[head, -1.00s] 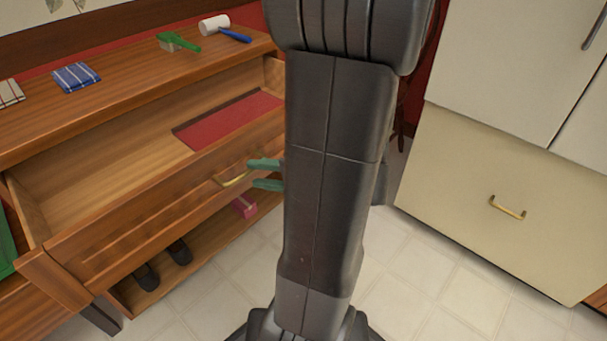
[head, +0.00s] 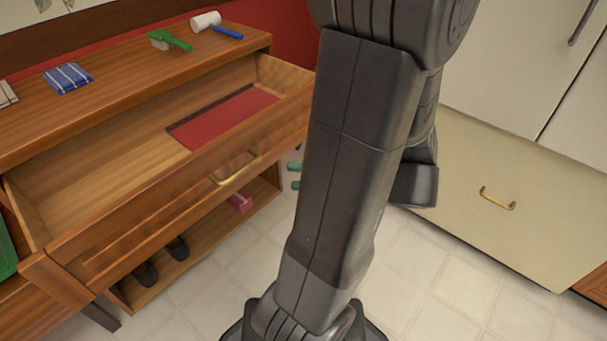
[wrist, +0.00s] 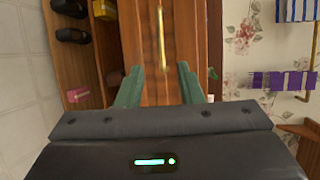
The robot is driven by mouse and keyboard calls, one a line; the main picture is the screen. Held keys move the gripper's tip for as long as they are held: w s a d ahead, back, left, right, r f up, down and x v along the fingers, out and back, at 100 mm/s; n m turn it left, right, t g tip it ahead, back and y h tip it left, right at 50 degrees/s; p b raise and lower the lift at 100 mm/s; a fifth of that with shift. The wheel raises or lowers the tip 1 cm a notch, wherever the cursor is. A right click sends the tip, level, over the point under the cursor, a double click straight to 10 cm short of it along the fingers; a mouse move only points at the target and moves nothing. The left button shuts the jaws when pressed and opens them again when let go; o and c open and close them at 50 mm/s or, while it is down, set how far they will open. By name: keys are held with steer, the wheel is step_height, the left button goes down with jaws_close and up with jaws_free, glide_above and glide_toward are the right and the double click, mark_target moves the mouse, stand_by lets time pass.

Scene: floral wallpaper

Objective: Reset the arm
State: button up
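My arm stands across the middle of the head view. My gripper (wrist: 160,88) shows in the wrist view with two green fingers spread apart and nothing between them. In the head view only its green fingertips (head: 295,175) show beside my arm; the rest is hidden. The fingers point toward the front of an open wooden drawer (head: 150,205), with a gap between them and its brass handle (head: 236,168). The handle also shows in the wrist view (wrist: 161,35). A flat red item (head: 222,117) lies inside the drawer.
On the dresser top (head: 120,90) lie a green brush (head: 170,40), a white-and-blue roller-like tool (head: 207,21) and a folded blue cloth (head: 68,77). Dark shoes (head: 161,262) and a pink item (head: 240,203) sit on the shelf below. A cream cabinet (head: 500,190) stands right; tiled floor lies between.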

mark_target(242, 172)
stand_by(0.4)
steer(key=shift+b+x, duration=1.45)
steer(key=shift+x, duration=5.4)
steer(key=shift+s, duration=0.1)
